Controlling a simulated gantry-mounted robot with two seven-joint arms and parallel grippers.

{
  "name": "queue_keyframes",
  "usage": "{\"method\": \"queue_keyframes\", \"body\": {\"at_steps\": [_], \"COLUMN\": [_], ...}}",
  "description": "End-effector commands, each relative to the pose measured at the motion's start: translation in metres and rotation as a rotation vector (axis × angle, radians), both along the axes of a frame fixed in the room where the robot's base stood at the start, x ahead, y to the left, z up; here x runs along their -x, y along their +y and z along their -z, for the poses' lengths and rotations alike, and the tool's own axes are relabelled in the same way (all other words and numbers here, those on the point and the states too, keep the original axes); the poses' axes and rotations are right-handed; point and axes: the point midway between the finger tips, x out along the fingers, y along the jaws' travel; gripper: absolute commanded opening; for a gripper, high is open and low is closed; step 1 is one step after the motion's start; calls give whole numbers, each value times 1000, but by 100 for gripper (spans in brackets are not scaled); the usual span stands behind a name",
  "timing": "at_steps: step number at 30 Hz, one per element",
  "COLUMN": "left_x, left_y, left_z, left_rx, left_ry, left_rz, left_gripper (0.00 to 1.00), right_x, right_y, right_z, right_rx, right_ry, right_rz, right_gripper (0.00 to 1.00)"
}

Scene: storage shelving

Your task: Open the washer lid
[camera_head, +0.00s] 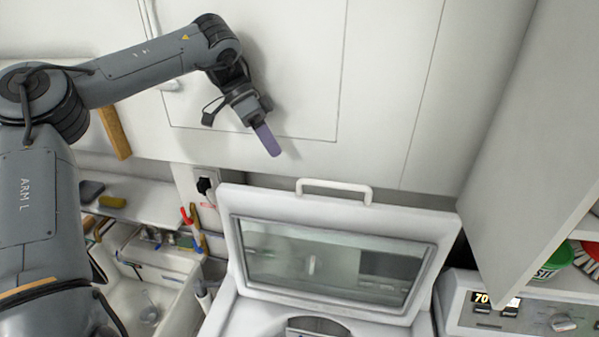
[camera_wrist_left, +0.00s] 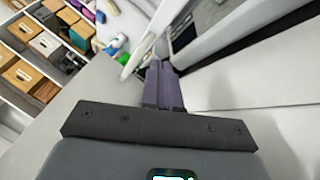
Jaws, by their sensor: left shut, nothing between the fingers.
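The washer lid (camera_head: 333,219) is white with a clear window (camera_head: 325,262) and a bar handle (camera_head: 333,187) on its upper edge. In the head view it stands raised, tilted up and back, and part of the washer's opening (camera_head: 318,327) shows below it. My left gripper (camera_head: 268,142) is above and to the left of the handle, in front of the white cabinet front, apart from the lid. Its purple fingers are shut together and empty; they also show in the left wrist view (camera_wrist_left: 163,84). My right gripper is not in view.
A sink (camera_head: 150,300) and a shelf with small items lie to the left of the washer. A control panel (camera_head: 520,318) and a green can (camera_head: 556,260) are at the right. White cabinets (camera_head: 270,80) rise behind the lid. A power plug (camera_head: 205,185) sits left of the lid.

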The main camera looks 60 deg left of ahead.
Motion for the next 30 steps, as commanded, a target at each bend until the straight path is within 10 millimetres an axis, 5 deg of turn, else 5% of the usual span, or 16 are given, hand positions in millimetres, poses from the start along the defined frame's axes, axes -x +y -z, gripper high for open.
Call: {"method": "queue_keyframes", "body": {"at_steps": [15,30], "left_x": [-20,-23], "left_y": [-39,-45], "left_z": [57,67], "left_rx": [1,-1], "left_ry": [-1,-2], "left_rz": [3,1], "left_gripper": [0,0], "right_x": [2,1], "right_y": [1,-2], "right_z": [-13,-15], "right_rx": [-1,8], "right_ry": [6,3], "right_rz": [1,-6], "right_gripper": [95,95]}}
